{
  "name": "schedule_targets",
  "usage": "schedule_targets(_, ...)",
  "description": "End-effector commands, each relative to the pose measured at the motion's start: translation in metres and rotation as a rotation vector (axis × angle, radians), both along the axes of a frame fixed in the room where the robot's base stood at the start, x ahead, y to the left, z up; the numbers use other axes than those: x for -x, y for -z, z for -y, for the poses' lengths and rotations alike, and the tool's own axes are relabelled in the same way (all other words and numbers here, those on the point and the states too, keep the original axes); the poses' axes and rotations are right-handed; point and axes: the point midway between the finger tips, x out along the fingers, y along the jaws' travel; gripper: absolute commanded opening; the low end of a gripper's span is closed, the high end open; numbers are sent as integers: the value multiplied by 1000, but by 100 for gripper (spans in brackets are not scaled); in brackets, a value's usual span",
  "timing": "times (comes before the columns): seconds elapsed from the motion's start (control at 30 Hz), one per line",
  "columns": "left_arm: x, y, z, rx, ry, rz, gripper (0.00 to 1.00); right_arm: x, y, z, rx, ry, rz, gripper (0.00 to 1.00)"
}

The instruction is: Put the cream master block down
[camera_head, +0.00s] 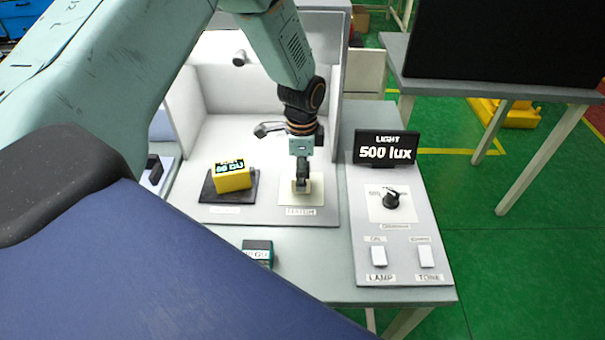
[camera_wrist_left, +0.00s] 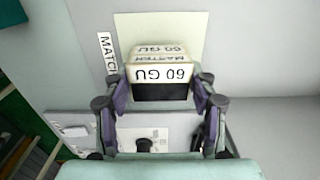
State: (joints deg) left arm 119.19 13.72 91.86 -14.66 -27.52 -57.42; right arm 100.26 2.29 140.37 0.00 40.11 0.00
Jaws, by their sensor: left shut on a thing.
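The cream master block (camera_wrist_left: 160,62), marked "MASTER" and "60 GU" with a dark lower face, sits between the fingers of my left gripper (camera_wrist_left: 158,98) in the left wrist view. In the head view my left gripper (camera_head: 302,180) points down, shut on the block (camera_head: 301,187), which is mostly hidden by the fingers. Block and gripper are over a pale cream square (camera_head: 316,194) on the booth floor; it also shows in the left wrist view (camera_wrist_left: 190,28). I cannot tell whether the block touches it. My right gripper is not in view.
A yellow block (camera_head: 231,176) with a dark display sits on a dark pad (camera_head: 207,192) to the left. A small dark gauge (camera_head: 257,250) lies in front. On the right are a control panel (camera_head: 400,228) with a knob and two switches, and a "500 lux" sign (camera_head: 386,148).

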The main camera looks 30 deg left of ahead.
Motion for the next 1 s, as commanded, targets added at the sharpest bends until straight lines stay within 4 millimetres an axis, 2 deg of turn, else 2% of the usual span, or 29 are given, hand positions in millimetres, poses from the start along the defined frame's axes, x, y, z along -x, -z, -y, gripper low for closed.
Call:
schedule_targets(0.13,-2,14,0,-1,1,1,18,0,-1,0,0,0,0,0)
schedule_targets(0.53,-3,19,0,-1,0,1,18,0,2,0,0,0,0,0)
schedule_targets(0.57,-3,19,0,-1,0,1,59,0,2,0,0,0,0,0)
schedule_targets(0.8,-3,18,0,-1,0,1,80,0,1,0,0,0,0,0)
schedule_targets(1.0,-3,18,0,-1,0,1,80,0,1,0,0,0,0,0)
